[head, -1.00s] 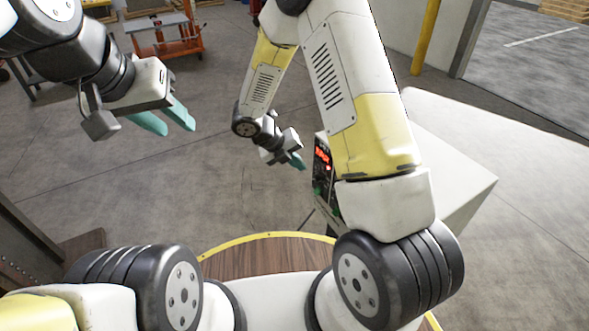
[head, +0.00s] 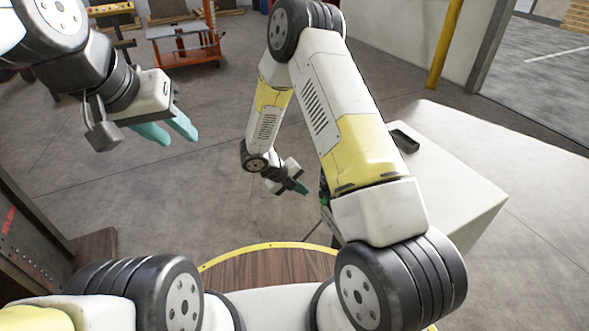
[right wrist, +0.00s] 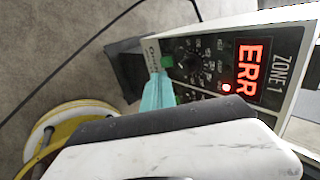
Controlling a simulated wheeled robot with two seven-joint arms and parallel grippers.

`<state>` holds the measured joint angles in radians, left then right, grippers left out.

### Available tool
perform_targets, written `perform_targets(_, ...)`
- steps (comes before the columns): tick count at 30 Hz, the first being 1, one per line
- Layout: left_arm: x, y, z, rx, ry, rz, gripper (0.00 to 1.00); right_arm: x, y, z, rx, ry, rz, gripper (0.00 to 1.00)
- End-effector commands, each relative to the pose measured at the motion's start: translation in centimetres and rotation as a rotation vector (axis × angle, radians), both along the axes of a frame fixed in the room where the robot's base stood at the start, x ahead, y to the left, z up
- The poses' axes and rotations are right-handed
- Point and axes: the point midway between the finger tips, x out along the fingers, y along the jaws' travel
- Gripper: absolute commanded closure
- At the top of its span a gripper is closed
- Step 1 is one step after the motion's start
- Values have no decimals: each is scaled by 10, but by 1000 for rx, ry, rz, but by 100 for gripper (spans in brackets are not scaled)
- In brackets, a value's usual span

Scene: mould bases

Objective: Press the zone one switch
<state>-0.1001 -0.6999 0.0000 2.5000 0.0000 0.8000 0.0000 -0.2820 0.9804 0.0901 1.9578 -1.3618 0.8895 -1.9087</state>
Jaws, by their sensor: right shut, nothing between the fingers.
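The zone 1 control panel (right wrist: 212,66) shows in the right wrist view, with a ZONE 1 label, a red ERR display (right wrist: 250,68), a lit red lamp (right wrist: 226,87) and a dark knob. A green part (right wrist: 167,61) sits at its left edge, right beside my fingertip; I cannot tell if it is the switch or if they touch. My right gripper (right wrist: 158,92) is shut and empty at this edge. In the head view the right gripper (head: 302,188) is left of the panel, whose face is mostly hidden. My left gripper (head: 168,131) is open and empty, far from it.
The white cabinet (head: 460,190) carrying the panel stands behind my right arm, with a dark object (head: 403,140) on top. An orange cart (head: 185,45) stands at the back. A yellow post (head: 445,45) is at the back right. The floor between is clear.

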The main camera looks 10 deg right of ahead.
Motion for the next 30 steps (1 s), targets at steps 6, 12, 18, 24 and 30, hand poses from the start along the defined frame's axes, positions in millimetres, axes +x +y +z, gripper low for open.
perform_targets(6,0,0,0,0,0,0,64,9,-28,-40,0,3,-2,100)
perform_targets(12,0,0,0,0,0,0,64,16,-47,-66,0,1,-2,100)
perform_targets(18,0,0,0,0,0,0,64,20,-54,-78,0,-1,-1,100)
perform_targets(24,0,0,0,0,0,0,64,20,-55,-79,0,-1,-2,100)
perform_targets(30,0,0,0,0,0,0,64,20,-55,-80,-4,-1,0,100)
